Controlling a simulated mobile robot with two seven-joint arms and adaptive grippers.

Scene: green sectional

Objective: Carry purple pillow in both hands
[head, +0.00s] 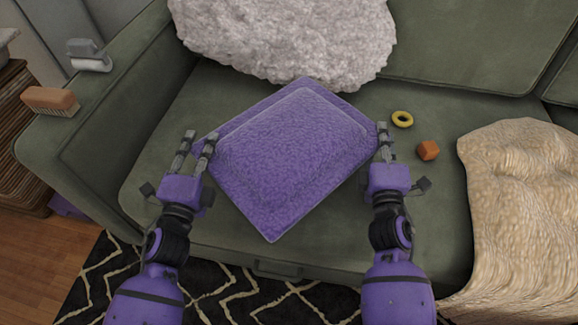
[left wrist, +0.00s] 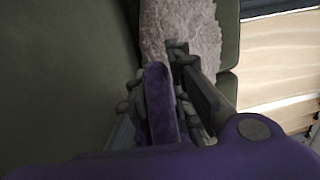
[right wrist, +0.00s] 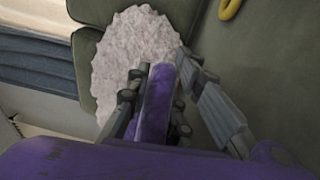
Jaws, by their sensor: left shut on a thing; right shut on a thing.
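The purple pillow (head: 290,150) is over the green sofa seat, turned so that one corner points toward me. It also shows between the fingers in the left wrist view (left wrist: 160,105) and in the right wrist view (right wrist: 156,105). My left gripper (head: 199,140) is shut on the pillow's left corner. My right gripper (head: 384,135) is shut on the pillow's right corner. Whether the pillow's underside touches the seat cannot be told.
A fluffy pale pillow (head: 285,40) leans on the backrest behind. A yellow ring (head: 402,119) and an orange cube (head: 428,150) lie on the seat to the right. A beige blanket (head: 520,210) covers the right side. A brush (head: 50,101) lies on the left armrest.

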